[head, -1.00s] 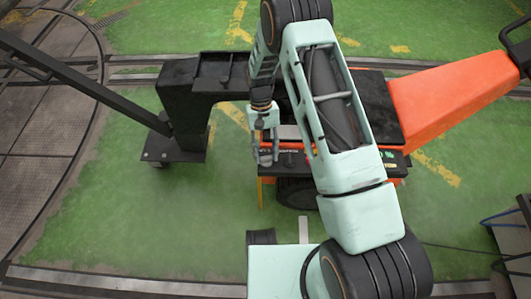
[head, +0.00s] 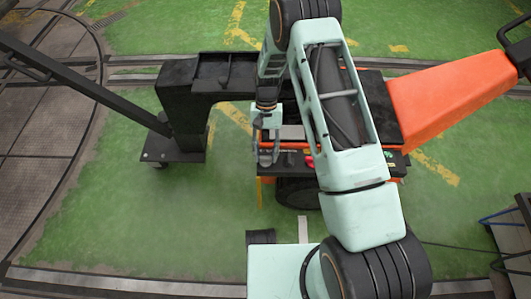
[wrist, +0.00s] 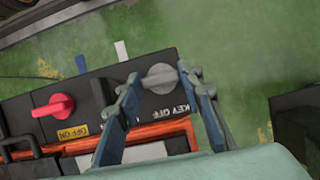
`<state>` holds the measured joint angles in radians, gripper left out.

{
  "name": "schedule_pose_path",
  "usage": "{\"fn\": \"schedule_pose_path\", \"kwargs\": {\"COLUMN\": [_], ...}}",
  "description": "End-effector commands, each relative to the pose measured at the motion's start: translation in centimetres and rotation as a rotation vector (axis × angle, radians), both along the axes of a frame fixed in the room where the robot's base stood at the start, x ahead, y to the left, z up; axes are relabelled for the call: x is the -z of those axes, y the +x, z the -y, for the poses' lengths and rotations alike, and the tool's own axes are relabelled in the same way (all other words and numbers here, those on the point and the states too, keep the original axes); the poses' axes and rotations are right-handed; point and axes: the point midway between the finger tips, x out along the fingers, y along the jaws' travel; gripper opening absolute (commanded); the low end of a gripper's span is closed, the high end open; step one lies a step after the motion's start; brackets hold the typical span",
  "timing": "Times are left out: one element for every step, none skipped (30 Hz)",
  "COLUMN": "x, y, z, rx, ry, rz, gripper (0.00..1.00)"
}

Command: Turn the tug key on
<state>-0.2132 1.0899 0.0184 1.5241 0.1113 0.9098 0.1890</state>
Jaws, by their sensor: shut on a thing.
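The tug is an orange and black machine (head: 450,95), partly hidden behind my arm in the head view. Its key is a grey knob (wrist: 160,80) on the dark control panel, above a white label lettered KEY OFF (wrist: 166,112) in the wrist view. My gripper (wrist: 159,76) has one finger on each side of the knob and is shut on it. In the head view my gripper (head: 268,158) is at the left end of the tug's panel; the key cannot be made out there.
A red knob (wrist: 53,106) with a yellow OFF ON label (wrist: 72,132) sits left of the key in the wrist view. A black frame (head: 185,110) with a long bar stands left of the tug. Green floor (head: 130,220) is clear in front.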

Motion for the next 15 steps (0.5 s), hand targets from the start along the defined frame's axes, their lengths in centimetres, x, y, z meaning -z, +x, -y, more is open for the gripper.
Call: {"fn": "schedule_pose_path", "kwargs": {"x": [-0.03,-0.04,-0.03,-0.03,-0.03,-0.02,-0.03,-0.02,-0.01,-0.02,-0.01,-0.02,-0.06,-0.15,-0.36], "y": [0.11,0.12,0.1,0.09,0.09,0.08,0.07,0.05,0.05,0.04,0.04,0.03,0.06,0.1,0.2], "z": [-0.06,-0.06,-0.05,-0.06,-0.05,-0.04,-0.04,-0.03,-0.03,-0.02,-0.02,-0.01,-0.02,-0.02,-0.01], "rx": [0.003,0.003,0.003,0.001,0.001,0.001,0.001,0.001,0.001,0.0,0.0,0.0,0.0,0.0,0.0], "ry": [0.001,0.001,0.001,0.0,0.0,0.0,0.0,0.0,0.0,0.0,0.0,0.0,0.0,0.0,0.0], "rz": [0.003,0.003,0.003,0.002,0.002,0.002,0.002,0.001,0.001,0.001,0.001,0.001,0.001,0.001,0.001], "gripper": [0.38,0.41,0.45,0.49,0.52,0.52,0.52,0.52,0.52,0.52,0.52,0.52,0.52,0.52,0.52]}}
